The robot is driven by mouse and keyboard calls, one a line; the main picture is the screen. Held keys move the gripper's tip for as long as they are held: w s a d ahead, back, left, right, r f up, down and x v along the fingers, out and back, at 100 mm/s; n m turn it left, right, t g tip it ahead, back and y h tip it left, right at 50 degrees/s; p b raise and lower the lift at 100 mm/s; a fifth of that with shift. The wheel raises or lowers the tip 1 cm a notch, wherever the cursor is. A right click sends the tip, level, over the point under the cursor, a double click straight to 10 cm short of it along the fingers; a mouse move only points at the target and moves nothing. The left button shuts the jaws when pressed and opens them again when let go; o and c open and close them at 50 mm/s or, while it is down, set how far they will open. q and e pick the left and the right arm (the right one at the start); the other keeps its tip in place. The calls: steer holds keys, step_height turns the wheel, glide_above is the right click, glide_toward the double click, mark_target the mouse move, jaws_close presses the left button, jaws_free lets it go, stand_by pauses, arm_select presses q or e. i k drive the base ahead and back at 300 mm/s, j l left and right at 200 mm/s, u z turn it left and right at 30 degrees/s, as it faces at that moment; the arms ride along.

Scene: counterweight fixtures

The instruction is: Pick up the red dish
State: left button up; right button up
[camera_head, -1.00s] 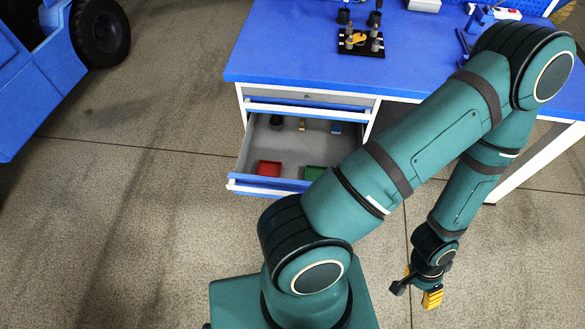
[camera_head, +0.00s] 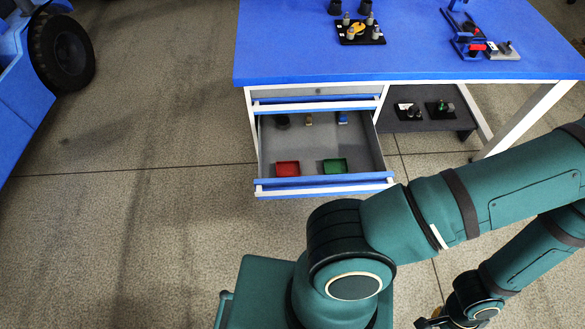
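The red dish (camera_head: 288,169) is a small, shallow square tray. It lies in the open drawer (camera_head: 262,150) of the blue workbench, near the drawer's front left. A similar green dish (camera_head: 334,166) lies to its right, with a gap between them. My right gripper (camera_head: 436,322) is at the bottom edge of the picture, low over the floor and well away from the drawer. It is partly cut off, so its fingers do not show clearly. My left gripper is not in view.
At the drawer's back are a dark round piece (camera_head: 283,122) and small brass and blue pieces. The bench top (camera_head: 300,55) bears a black fixture plate (camera_head: 361,36) and blue fixtures. A low shelf (camera_head: 425,125) holds black plates. A blue vehicle (camera_head: 25,95) stands left; floor between is clear.

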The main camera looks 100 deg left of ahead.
mark_target(284, 169)
steer(key=k+j+u, duration=0.1)
steer(key=k, duration=0.3)
steer(key=k+j+u, duration=0.15)
steer(key=k+j, duration=0.15)
steer(key=k+j+u, duration=0.2)
steer(key=j+u, duration=0.15)
steer(key=k+j+u, duration=0.2)
steer(key=j+u, duration=0.35)
steer(key=j, duration=0.55)
